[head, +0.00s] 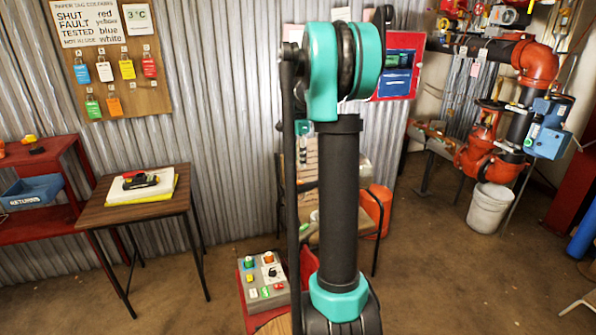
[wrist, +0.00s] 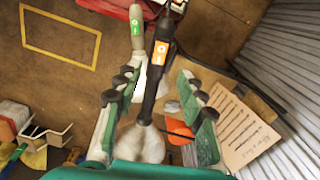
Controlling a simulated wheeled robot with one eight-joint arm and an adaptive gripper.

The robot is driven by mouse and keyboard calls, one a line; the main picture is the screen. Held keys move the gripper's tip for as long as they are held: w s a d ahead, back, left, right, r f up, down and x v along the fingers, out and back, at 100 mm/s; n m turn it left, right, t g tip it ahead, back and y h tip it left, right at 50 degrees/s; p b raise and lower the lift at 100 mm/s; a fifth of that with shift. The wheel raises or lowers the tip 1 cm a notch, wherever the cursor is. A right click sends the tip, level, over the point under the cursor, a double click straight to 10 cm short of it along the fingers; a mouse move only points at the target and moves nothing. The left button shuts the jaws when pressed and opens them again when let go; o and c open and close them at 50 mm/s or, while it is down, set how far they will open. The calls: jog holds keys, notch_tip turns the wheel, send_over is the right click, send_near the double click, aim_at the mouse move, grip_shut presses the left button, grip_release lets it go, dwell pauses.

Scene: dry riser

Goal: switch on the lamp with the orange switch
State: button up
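In the wrist view, a black stick-shaped lamp (wrist: 153,85) carries an orange switch (wrist: 158,54) with a white mark. A paler lamp (wrist: 137,45) with a green switch (wrist: 136,28) lies just left of it. My gripper (wrist: 155,84) is open, with one finger on each side of the black lamp in the picture. Gaps show between the lamp and both fingers; I cannot tell the height between them. I cannot tell whether either lamp is lit. In the head view, my arm hides most of the table there, and my gripper is not visible.
A paper note (wrist: 238,130) and an orange item (wrist: 180,132) lie near the right finger. In the head view, a control box (head: 263,283) stands in front, a small table (head: 125,213) stands left, and pipework (head: 495,130) is at right. Open floor lies at right.

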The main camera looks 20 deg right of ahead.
jog(key=shift+r, duration=2.1)
jog(key=s+a+f+n+t, duration=0.1)
jog(key=s+a+f+n, duration=0.3)
jog(key=s, duration=0.6)
jog(key=s+a+f+n+t, duration=0.1)
jog(key=s+a+f+n, duration=0.3)
jog(key=s+f, duration=0.5)
jog(key=s+a+f+n+t, duration=0.2)
jog(key=s+a+f+n, duration=0.2)
jog(key=s, duration=0.7)
notch_tip(320, 180, down, 3)
jog(key=n, duration=0.4)
jog(key=shift+s+a+r, duration=0.2)
jog(key=shift+s+a, duration=0.1)
